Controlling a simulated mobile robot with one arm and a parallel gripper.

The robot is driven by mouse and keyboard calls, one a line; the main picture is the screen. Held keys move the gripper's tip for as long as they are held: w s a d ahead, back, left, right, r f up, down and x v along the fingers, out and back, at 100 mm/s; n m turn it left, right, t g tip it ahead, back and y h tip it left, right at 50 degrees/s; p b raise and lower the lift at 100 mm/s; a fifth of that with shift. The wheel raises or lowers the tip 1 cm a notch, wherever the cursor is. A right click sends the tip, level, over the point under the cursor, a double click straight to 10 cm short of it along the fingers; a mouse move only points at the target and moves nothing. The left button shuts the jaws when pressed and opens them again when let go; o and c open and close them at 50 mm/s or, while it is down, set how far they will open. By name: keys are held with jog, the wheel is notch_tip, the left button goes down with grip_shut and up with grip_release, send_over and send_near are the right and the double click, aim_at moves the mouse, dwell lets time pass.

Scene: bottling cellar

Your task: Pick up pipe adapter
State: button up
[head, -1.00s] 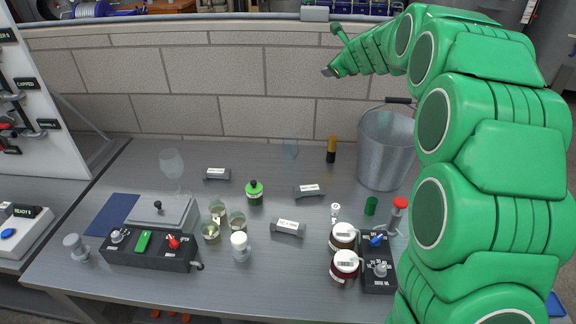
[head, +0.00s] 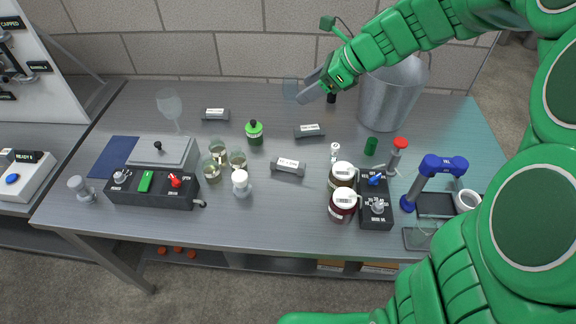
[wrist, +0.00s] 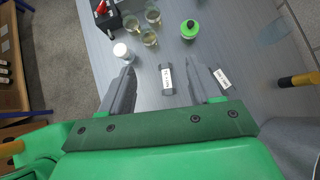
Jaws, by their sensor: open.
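A small grey stepped cylinder (head: 80,188), which looks like the pipe adapter, stands near the table's left front corner, left of the black control box. It is not visible in the wrist view. My gripper (head: 308,92) is high over the back middle of the table, far to the right of and behind that cylinder. In the wrist view my gripper (wrist: 163,72) is open, with nothing held between its fingers. A labelled dark block (wrist: 166,76) shows below, between the fingers.
The black control box (head: 150,190) stands close to the grey cylinder, and a blue mat (head: 112,156) lies behind. A wine glass (head: 170,105), small glasses (head: 216,152), a green-capped bottle (head: 254,134), jars (head: 342,205) and a metal bucket (head: 390,95) also stand on the table.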

send_near(288, 163)
jog(key=x, duration=0.2)
jog(key=shift+a+f, duration=0.15)
jog(key=shift+a, duration=0.05)
jog(key=shift+x, duration=3.8)
grip_shut()
